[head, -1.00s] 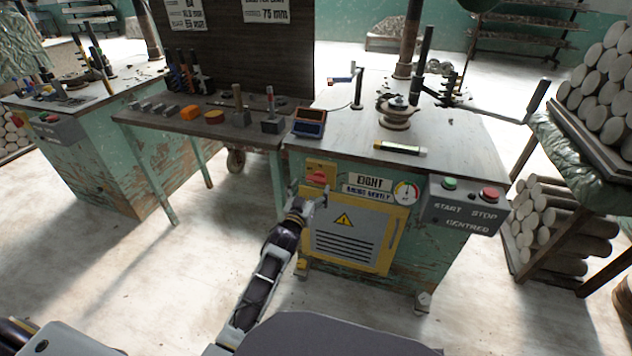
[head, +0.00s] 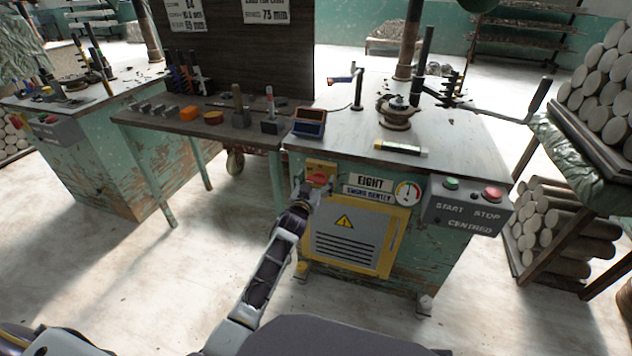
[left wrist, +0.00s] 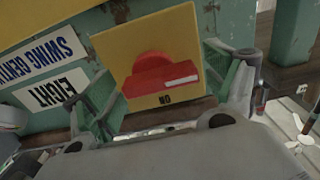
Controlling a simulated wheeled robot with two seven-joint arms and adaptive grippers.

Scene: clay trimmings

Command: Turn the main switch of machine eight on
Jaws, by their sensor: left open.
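Machine eight (head: 425,262) is a green cabinet with a label reading EIGHT. Its main switch is a red rotary handle (head: 318,179) on a yellow plate (head: 314,165) at the upper left of its front. In the left wrist view the red handle (left wrist: 160,75) lies nearly level, its white mark toward the right. The word ON shows upside down at the plate's lower edge. My left gripper (head: 313,186) is open at the switch. In the left wrist view its fingers stand on either side of the handle, with no clear contact. My right gripper is not in view.
A yellow-framed vent door (head: 352,242) is below the switch. A gauge (head: 407,193) and a START/STOP box (head: 465,207) are to the right. A side table (head: 200,120) with tools adjoins on the left. The floor in front is clear.

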